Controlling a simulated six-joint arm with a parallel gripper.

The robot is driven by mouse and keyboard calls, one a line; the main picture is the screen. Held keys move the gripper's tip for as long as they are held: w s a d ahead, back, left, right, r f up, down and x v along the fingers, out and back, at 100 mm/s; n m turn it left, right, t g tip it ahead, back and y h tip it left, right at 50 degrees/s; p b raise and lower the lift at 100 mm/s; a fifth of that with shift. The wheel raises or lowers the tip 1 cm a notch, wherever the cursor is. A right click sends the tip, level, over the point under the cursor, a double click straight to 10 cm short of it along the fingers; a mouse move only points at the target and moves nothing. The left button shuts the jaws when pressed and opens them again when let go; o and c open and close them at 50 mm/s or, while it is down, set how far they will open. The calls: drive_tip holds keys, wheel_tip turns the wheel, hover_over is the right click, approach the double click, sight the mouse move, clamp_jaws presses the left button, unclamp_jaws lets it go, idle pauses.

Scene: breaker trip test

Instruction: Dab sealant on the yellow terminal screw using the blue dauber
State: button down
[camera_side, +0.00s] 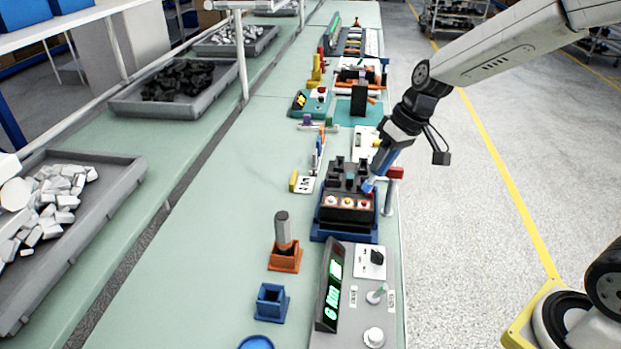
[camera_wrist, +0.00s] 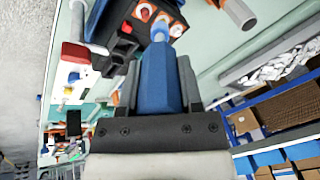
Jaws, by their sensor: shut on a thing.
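My gripper (camera_side: 386,150) is shut on the blue dauber (camera_side: 379,164), which slants down to the left. In the wrist view my gripper (camera_wrist: 159,88) has a finger on each side of the dauber (camera_wrist: 159,75). The black breaker block (camera_side: 346,217) sits in a blue tray with a row of terminal screws along its near top edge. The yellow-orange terminal screw (camera_side: 347,202) is in the middle, between two reddish ones. The dauber's tip is near the right end of this row; whether it touches anything cannot be told.
An orange holder (camera_side: 284,262) with a grey-handled tool and an empty blue holder (camera_side: 271,303) stand at the near left. A red-topped post (camera_side: 391,190) stands right of the block. A panel with a green display (camera_side: 331,286) is in front.

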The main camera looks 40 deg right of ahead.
drive_tip(key=shift+w+r, duration=0.4)
drive_tip(key=w+r+g, duration=0.1)
drive_tip(key=w+r, duration=0.3)
drive_tip(key=r, duration=0.3)
drive_tip(key=shift+w+a+r+g+y, duration=0.2)
drive_tip(key=shift+a+g+y, duration=0.2)
drive_tip(key=shift+f, duration=0.15)
drive_tip(key=shift+f, duration=2.4)
